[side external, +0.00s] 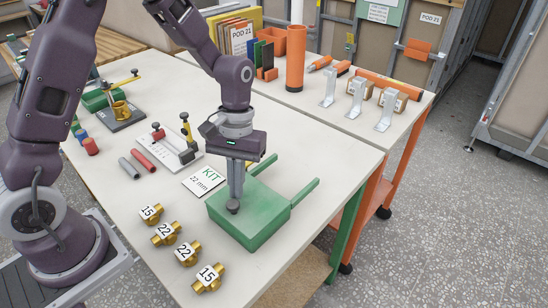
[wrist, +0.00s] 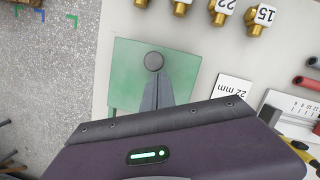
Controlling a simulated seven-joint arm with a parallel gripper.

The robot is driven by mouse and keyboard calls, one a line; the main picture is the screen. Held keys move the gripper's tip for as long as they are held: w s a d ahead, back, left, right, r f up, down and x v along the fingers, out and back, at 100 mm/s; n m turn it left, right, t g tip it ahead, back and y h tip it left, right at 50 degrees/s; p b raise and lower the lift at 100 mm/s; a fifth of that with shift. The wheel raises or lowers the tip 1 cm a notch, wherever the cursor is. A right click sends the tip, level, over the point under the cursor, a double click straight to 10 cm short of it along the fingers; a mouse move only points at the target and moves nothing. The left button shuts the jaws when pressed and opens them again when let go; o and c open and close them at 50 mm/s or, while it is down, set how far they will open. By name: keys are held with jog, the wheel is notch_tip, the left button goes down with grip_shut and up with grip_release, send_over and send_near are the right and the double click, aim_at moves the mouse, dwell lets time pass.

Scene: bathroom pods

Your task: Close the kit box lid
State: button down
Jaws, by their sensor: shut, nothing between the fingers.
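The green kit box (side external: 250,226) sits near the table's front right edge, and its flat green lid (side external: 262,204) lies level over the top. In the wrist view the lid (wrist: 185,68) appears as a flat green panel. A round dark grey knob (side external: 233,208) is on the lid; it also shows in the wrist view (wrist: 153,61). My gripper (side external: 235,196) is shut and empty, pointing down at the knob. Its fingertips appear at or against the knob; exact contact cannot be told. Two green bars (side external: 305,191) stick out from the box's back right side.
Several brass fittings (side external: 185,253) stand left of the box. Grey and red tubes (side external: 142,160) and a clamp fixture (side external: 173,147) lie farther left. Brackets (side external: 357,100) and an orange cylinder (side external: 295,60) stand on the back table.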

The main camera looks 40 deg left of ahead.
aim_at(245, 187)
jog(key=shift+s, duration=0.4)
jog(key=w, duration=0.1)
jog(key=w+a, duration=0.1)
jog(key=w, duration=0.1)
jog(key=w+a, duration=0.1)
jog(key=shift+w+r, duration=0.1)
jog(key=shift+w, duration=0.25)
jog(key=d+v, duration=0.1)
jog(key=v, duration=0.8)
jog(key=s+r+m+t, duration=0.3)
jog(key=s+r+t, duration=0.1)
jog(key=s+r, duration=0.7)
jog(key=s+m+t+y, duration=0.1)
jog(key=s+t, duration=0.3)
jog(key=s, duration=0.7)
jog(key=shift+s+a+m, duration=0.25)
jog(key=shift+a+m, duration=0.15)
jog(key=shift+m, duration=0.2)
